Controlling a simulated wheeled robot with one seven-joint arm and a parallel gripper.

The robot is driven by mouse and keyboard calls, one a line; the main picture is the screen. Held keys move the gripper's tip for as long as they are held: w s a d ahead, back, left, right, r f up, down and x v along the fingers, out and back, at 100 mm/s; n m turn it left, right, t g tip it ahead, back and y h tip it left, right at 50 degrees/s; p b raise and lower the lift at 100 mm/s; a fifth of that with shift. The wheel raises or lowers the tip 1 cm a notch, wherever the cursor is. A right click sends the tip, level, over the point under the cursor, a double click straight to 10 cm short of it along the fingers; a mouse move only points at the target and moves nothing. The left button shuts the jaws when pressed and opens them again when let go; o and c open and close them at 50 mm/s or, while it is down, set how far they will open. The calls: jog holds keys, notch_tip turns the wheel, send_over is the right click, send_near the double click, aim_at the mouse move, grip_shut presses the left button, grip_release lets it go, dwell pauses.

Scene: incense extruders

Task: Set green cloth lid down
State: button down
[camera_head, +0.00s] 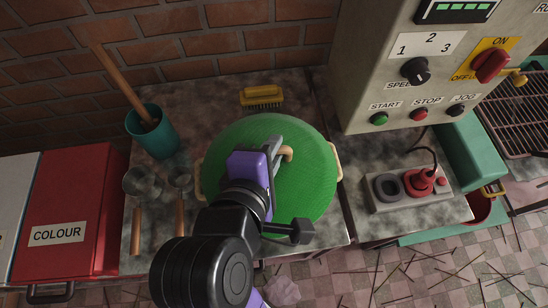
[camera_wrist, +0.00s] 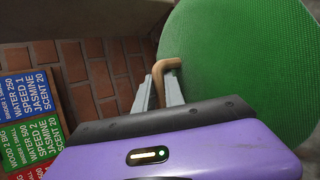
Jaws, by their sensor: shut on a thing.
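The green cloth lid (camera_head: 310,185) is a large round green disc above the stone worktop in the head view. It fills the upper right of the wrist view (camera_wrist: 245,60). A tan bent handle (camera_wrist: 161,72) stands at its edge there and also shows in the head view (camera_head: 287,153). My gripper (camera_wrist: 162,85) is shut on this handle, one grey finger on each side. Two tan loop handles stick out at the left and right of the disc, and what lies beneath it is hidden. Whether the lid touches anything below cannot be told.
A teal cup (camera_head: 153,133) with a wooden stick and metal scoops (camera_head: 143,181) stand left on the worktop (camera_head: 220,90). A yellow brush (camera_head: 262,95) lies behind the lid. A control box (camera_head: 405,70) and a red plug on a socket plate (camera_head: 418,190) are right.

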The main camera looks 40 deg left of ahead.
jog(key=shift+f, duration=2.3)
jog(key=c, duration=1.4)
grip_release()
jog(key=shift+f, duration=0.1)
jog(key=shift+c, duration=0.2)
jog(key=shift+o, duration=0.2)
jog(key=shift+s+r, duration=0.1)
jog(key=shift+r, duration=0.1)
jog(key=v, duration=1.1)
jog(key=shift+s+d+r, duration=0.15)
jog(key=shift+s, duration=0.2)
